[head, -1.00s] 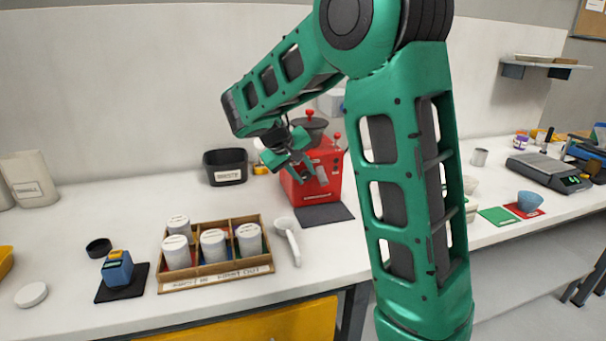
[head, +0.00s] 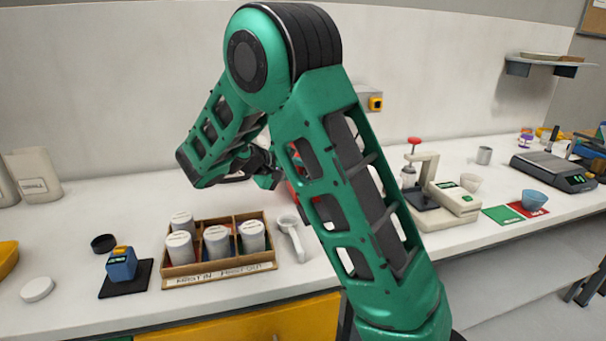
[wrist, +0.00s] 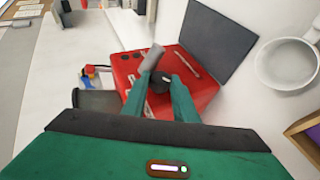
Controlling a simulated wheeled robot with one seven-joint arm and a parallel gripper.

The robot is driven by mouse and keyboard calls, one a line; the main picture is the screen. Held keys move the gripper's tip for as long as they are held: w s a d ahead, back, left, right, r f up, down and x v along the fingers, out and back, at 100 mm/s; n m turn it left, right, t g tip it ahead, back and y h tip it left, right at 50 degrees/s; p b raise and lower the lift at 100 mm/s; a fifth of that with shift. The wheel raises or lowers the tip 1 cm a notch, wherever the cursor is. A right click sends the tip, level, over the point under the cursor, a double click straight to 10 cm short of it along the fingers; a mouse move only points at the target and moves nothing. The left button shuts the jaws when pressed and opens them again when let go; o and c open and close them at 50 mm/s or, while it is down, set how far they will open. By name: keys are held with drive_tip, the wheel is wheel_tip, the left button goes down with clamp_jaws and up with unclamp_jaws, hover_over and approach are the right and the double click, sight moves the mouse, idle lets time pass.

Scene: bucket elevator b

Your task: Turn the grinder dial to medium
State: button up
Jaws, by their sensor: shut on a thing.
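The red grinder (wrist: 195,95) fills the middle of the wrist view. In the head view only a red sliver of the grinder (head: 294,195) shows, behind my arm. My gripper (wrist: 160,77) is at the grinder's front face, its fingers closed around a small dark dial (wrist: 161,83). The fingers cover much of the dial, and I cannot read its setting. In the head view my fingertips are hidden behind my arm.
A wooden rack (head: 176,270) with several white-lidded jars stands left of the arm. A white scoop (head: 292,240) lies beside it. A dark mat (wrist: 220,40) lies by the grinder. A tamping-style press (head: 440,195) stands to the right.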

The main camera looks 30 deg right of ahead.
drive_tip(key=shift+a+f, duration=0.1)
drive_tip(key=shift+a, duration=0.05)
drive_tip(key=o, duration=0.7)
drive_tip(key=shift+o, duration=0.2)
drive_tip(key=v, duration=1)
drive_tip(key=shift+a+r, duration=0.25)
drive_tip(key=shift+a, duration=0.05)
drive_tip(key=shift+d, duration=0.1)
